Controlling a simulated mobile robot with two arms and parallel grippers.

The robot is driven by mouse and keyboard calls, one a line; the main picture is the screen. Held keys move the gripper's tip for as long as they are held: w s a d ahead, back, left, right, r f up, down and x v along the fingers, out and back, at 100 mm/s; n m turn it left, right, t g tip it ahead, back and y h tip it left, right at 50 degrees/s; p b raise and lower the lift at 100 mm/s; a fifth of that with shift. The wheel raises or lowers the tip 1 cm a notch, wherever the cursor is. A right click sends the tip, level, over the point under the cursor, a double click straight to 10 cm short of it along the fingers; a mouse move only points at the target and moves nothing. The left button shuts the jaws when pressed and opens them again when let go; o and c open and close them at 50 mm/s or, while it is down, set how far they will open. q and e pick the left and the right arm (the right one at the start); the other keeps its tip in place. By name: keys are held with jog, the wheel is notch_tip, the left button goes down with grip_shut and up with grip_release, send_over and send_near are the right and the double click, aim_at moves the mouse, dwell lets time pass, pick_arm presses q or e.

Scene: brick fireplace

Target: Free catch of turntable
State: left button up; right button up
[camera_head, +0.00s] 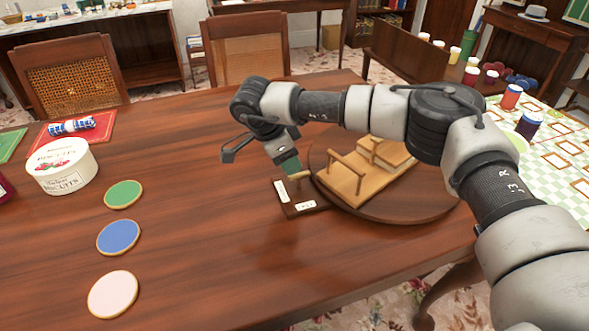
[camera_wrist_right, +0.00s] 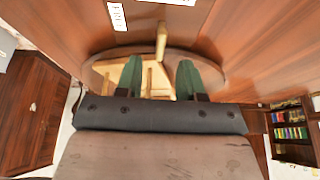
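The turntable (camera_head: 432,208) is a round dark wooden disc at the table's right front edge. It carries a light wooden stepped piece with a rail (camera_head: 345,186). The catch is a dark block (camera_head: 293,208) with white labels, touching or close beside the disc's left side. Its pale wooden peg (camera_head: 299,176) also shows in the right wrist view (camera_wrist_right: 161,40). My right gripper (camera_head: 289,165) is just above and left of the peg. In the wrist view its green fingertips (camera_wrist_right: 160,76) are apart, with the peg beyond the gap. My left gripper is out of view.
Green (camera_head: 123,194), blue (camera_head: 118,237) and pink (camera_head: 113,294) round coasters lie at left, near a biscuit tin (camera_head: 62,168). Chairs (camera_head: 250,50) stand behind the table. Jars (camera_head: 528,124) stand on a checked surface at right. The front middle of the tabletop is clear.

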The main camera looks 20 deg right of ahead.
aim_at(297, 174)
jog(key=shift+x, duration=2.2)
jog(key=shift+c, duration=0.3)
grip_shut()
